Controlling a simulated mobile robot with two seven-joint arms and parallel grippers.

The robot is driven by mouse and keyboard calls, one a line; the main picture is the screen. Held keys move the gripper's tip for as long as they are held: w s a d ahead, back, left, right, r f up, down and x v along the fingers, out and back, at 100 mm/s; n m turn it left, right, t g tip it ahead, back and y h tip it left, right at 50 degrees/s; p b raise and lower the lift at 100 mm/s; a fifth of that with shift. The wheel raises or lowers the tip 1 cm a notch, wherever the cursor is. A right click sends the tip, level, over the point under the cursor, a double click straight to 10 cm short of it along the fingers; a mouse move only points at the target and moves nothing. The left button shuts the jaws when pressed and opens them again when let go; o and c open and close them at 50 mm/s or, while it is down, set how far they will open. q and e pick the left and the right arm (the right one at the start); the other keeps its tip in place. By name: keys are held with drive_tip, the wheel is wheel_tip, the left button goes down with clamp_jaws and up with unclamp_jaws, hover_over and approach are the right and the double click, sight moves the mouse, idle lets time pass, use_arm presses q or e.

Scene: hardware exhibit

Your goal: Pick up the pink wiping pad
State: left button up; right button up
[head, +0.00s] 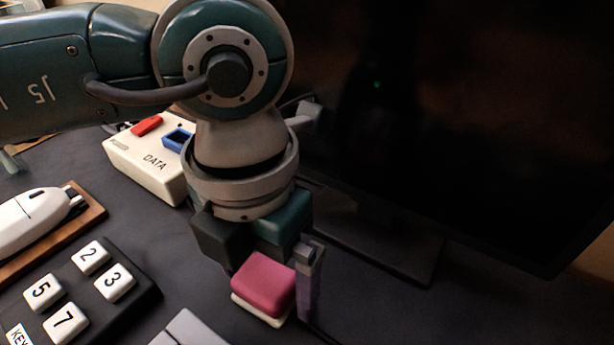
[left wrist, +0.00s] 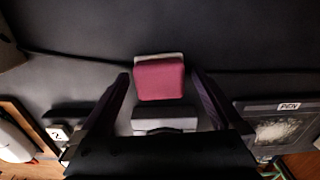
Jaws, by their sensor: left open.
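The pink wiping pad (head: 264,283) has a pink top and a whitish base, and sits on the dark table below my left gripper. In the left wrist view the pad (left wrist: 160,78) lies between and slightly beyond the two fingertips. My left gripper (head: 296,292) points down with one finger visible just right of the pad; the other finger is hidden in the head view. In the left wrist view my left gripper (left wrist: 160,82) is open, with a finger on each side of the pad and a gap to each. My right gripper is not in view.
A black keypad (head: 140,293) with white numbered keys and a white DATA box (head: 146,160) stand to the left. A white device (head: 32,220) lies on a wooden base (head: 75,232). A large dark monitor (head: 450,120) stands behind right. A grey block (head: 188,328) is near the front.

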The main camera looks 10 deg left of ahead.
sight(265, 277)
use_arm(q)
drive_tip(key=c, duration=1.2)
drive_tip(key=shift+r, duration=0.1)
drive_tip(key=shift+c, duration=0.2)
wheel_tip(265, 277, up, 20)
drive_tip(key=p, duration=0.2)
drive_tip(key=shift+p, duration=0.35)
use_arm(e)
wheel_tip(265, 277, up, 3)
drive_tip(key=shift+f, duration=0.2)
